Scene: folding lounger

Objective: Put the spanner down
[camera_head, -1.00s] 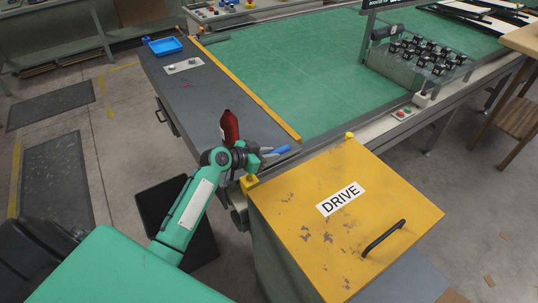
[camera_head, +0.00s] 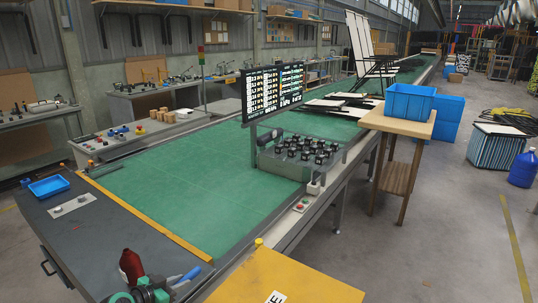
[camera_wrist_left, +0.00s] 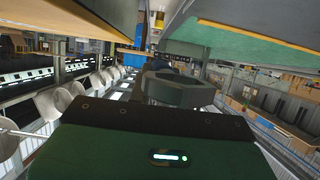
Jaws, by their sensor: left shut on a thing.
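My left gripper (camera_head: 166,290) is at the bottom edge of the head view, low at the near end of the dark grey bench top (camera_head: 100,240). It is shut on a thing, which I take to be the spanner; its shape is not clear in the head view. In the left wrist view a dark grey form (camera_wrist_left: 180,88) shows ahead of the wrist; I cannot tell whether it is finger or tool. A red bottle (camera_head: 131,268) stands just behind the gripper, and a blue-handled item (camera_head: 187,275) is just right of it. My right gripper is out of view.
A blue tray (camera_head: 48,187) and a small switch plate (camera_head: 72,206) are at the bench's far end. A yellow strip (camera_head: 150,220) separates the bench from the green conveyor (camera_head: 190,175). A yellow cabinet top (camera_head: 290,280) is at the near right. The middle of the bench is clear.

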